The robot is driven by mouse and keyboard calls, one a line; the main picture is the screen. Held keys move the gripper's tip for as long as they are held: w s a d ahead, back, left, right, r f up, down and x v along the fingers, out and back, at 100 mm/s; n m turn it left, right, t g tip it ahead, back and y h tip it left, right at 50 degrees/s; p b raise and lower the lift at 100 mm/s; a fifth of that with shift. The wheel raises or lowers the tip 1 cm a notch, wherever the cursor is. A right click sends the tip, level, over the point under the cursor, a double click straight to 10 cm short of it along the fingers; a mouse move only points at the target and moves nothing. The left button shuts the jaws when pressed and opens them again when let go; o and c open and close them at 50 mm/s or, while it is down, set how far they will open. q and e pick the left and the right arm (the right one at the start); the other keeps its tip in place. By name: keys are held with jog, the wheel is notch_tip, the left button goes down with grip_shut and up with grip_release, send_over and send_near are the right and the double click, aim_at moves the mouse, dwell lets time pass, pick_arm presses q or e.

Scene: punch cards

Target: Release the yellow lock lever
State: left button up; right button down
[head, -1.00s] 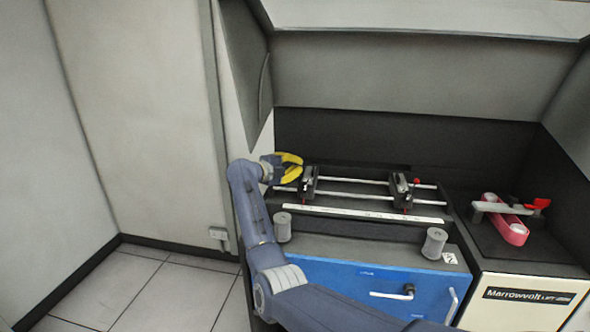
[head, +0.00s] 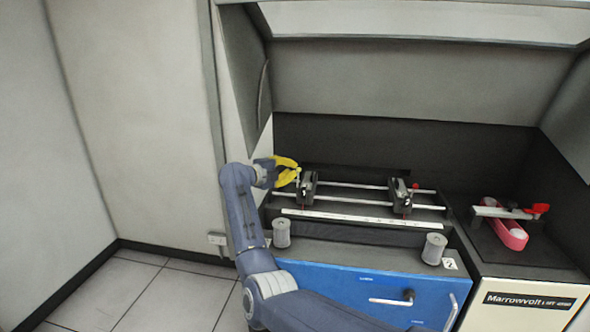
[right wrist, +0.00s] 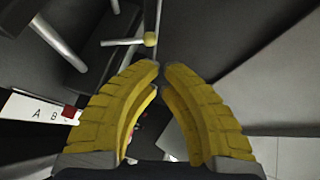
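The yellow lock lever shows in the right wrist view as a thin metal rod with a yellow ball knob (right wrist: 150,39), just past my fingertips. In the head view a small pale lever (head: 298,173) stands at the left carriage (head: 308,187); its knob is hard to tell from my yellow fingers. My right gripper (head: 297,170) is at the left end of the rails with its padded fingers apart. In the right wrist view the gripper (right wrist: 162,66) has a narrow empty gap between its tips, and the knob is ahead of them, not gripped. My left gripper is not in view.
A right carriage (head: 402,195) sits on the same rails (head: 355,186), above a white scale strip (head: 360,217). Two grey knobs (head: 282,233) (head: 434,248) stand in front. A blue drawer front (head: 350,288) is below. A pink roll device (head: 508,234) is at the right.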

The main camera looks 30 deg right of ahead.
jog(key=v, duration=0.9)
jog(key=shift+a, duration=0.1)
